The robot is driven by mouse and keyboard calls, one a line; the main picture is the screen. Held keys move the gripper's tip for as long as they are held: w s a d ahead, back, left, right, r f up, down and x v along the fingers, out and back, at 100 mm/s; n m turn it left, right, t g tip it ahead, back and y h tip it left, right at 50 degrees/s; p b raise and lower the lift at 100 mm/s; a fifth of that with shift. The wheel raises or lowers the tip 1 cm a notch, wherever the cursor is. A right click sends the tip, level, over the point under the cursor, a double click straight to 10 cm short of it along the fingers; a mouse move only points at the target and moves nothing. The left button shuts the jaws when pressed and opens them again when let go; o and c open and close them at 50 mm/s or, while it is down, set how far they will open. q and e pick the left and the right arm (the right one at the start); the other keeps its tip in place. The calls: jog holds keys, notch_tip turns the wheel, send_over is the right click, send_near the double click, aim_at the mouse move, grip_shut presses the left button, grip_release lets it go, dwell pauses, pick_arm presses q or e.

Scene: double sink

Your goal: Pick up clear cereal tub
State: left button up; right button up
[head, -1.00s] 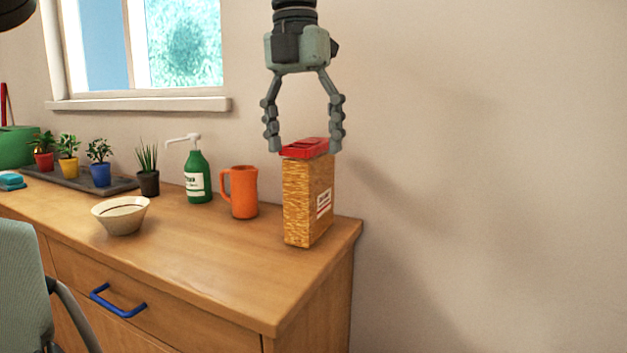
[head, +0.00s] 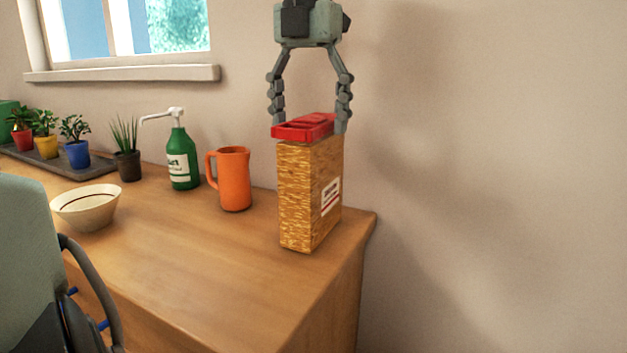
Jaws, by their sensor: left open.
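The clear cereal tub (head: 300,195) stands upright on the wooden counter near its right end. It is full of brown cereal and has a red lid and a white label on its side. My left gripper (head: 309,125) hangs over the tub, pointing down and open. Its fingertips are at lid height, one toward each side of the red lid. The left fingertip is partly hidden behind the lid. I cannot tell whether the fingers touch it. My right gripper is not in view.
An orange mug (head: 235,181) stands left of the tub, then a green pump bottle (head: 180,162). A bowl (head: 88,207) and several potted plants are farther left. The counter (head: 215,275) is clear in front of the tub. A wall is behind.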

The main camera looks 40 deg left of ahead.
aim_at(313, 145)
pick_arm(q)
jog(key=f, duration=0.4)
jog(key=shift+w+d+f, duration=0.15)
jog(key=shift+w+f, duration=0.15)
jog(key=shift+w, duration=0.05)
grip_shut()
